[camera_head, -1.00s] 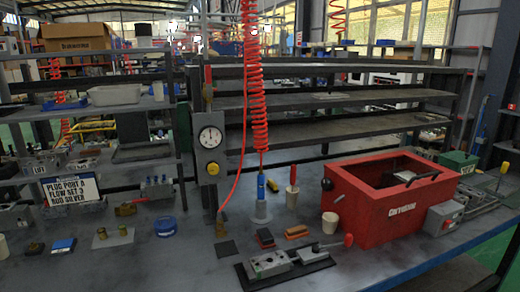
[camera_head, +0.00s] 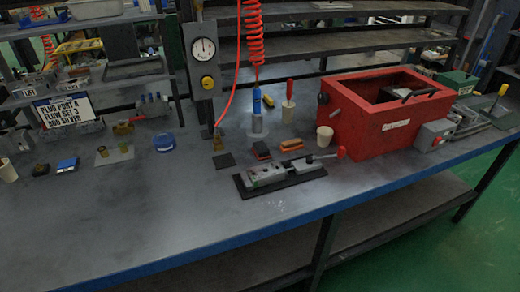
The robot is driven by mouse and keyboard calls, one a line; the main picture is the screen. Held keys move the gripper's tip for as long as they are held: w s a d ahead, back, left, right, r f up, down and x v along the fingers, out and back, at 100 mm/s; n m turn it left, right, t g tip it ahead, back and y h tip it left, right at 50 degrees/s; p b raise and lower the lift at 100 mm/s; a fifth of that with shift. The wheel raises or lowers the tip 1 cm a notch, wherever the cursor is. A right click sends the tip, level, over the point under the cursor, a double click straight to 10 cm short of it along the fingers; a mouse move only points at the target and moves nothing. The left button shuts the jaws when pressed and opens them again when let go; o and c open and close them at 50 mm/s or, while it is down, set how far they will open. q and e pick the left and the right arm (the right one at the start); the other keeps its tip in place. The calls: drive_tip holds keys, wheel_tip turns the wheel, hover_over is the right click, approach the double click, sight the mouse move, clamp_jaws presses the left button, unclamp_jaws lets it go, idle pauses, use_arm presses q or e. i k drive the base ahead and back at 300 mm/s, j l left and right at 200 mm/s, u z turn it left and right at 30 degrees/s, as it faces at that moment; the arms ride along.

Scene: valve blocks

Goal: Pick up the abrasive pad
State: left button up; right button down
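A flat dark square pad (camera_head: 224,160) lies on the workbench, just left of a small block with a dark red top and black sides (camera_head: 261,151). An orange-brown block (camera_head: 291,145) lies to the right of that. I cannot tell for sure which of these is the abrasive pad; all three lie uncovered on the bench. Neither of my grippers is in view, and nothing in view touches these pieces.
A valve block on a black plate (camera_head: 280,175) lies in front of the pads. Behind stand a blue tool in a grey holder (camera_head: 258,118) and a cream cup (camera_head: 324,137). A red box (camera_head: 385,125) is at right. The bench's front left (camera_head: 130,220) is clear.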

sight(262, 152)
drive_tip(key=i+l, duration=0.2)
drive_tip(key=l, duration=0.25)
drive_tip(key=i+l+u, duration=0.25)
drive_tip(key=l, duration=0.15)
drive_tip(key=l+u, duration=0.2)
drive_tip(key=l, duration=0.2)
drive_tip(key=i+l+u, duration=0.1)
drive_tip(key=l+u, duration=0.15)
drive_tip(key=l, duration=0.2)
